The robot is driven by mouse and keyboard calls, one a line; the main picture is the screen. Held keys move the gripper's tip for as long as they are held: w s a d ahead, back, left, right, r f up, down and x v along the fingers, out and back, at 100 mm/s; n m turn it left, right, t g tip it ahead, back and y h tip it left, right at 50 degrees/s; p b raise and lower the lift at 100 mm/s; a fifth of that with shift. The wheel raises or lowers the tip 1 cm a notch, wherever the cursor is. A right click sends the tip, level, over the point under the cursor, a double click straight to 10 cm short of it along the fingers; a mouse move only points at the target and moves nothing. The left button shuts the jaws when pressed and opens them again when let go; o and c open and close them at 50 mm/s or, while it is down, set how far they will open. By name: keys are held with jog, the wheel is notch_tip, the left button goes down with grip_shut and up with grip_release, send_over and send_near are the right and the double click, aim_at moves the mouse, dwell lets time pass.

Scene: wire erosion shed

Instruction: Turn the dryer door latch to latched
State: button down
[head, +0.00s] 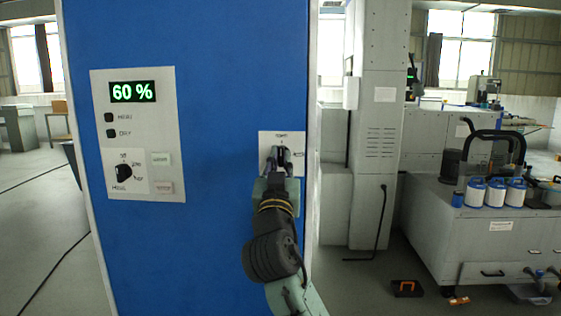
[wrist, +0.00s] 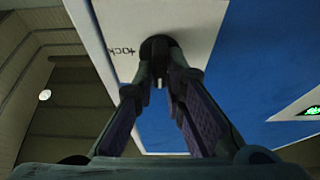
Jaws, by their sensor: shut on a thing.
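The dryer (head: 225,70) is a tall blue cabinet in the middle of the head view. The door latch is a dark knob on a white label plate (head: 296,141) near the cabinet's right edge. My gripper (head: 279,155) is at this plate, its fingers shut on the latch knob. In the wrist view the dark round latch (wrist: 158,43) sits between the fingertips, against the white plate with partly readable lettering. The fingers hide much of the knob in the head view, so I cannot tell its exact turn.
A grey control panel (head: 140,190) reading 60 % is on the left of the blue face, with a dark dial (head: 124,172) and buttons. A grey column (head: 378,120) stands right of the dryer. A grey cart (head: 480,235) with white containers is further right. A black-orange item (head: 407,288) lies on the floor.

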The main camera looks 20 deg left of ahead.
jog(key=shift+m, duration=0.4)
jog(key=m+h, duration=0.1)
jog(key=m+h+b, duration=0.1)
jog(key=m, duration=0.1)
jog(key=m+h, duration=0.1)
jog(key=m, duration=0.1)
jog(key=shift+s+a+f+b, duration=0.1)
jog(key=shift+a+f+b, duration=0.05)
jog(key=shift+a+b, duration=0.15)
jog(key=m+h+b, duration=0.1)
jog(key=m+h, duration=0.1)
jog(key=m, duration=0.3)
jog(key=m+h, duration=0.1)
jog(key=m, duration=0.1)
jog(key=m+g+h+b, duration=0.1)
jog(key=m, duration=0.1)
jog(key=shift+r+m, duration=0.2)
jog(key=shift+m, duration=0.1)
jog(key=m+g, duration=0.1)
jog(key=m, duration=0.2)
jog(key=shift+r+m+h, duration=0.1)
jog(key=shift+m+h, duration=0.3)
jog(key=shift+d+m+g, duration=0.1)
jog(key=shift+m+g, duration=0.7)
jog(key=shift+m, duration=0.7)
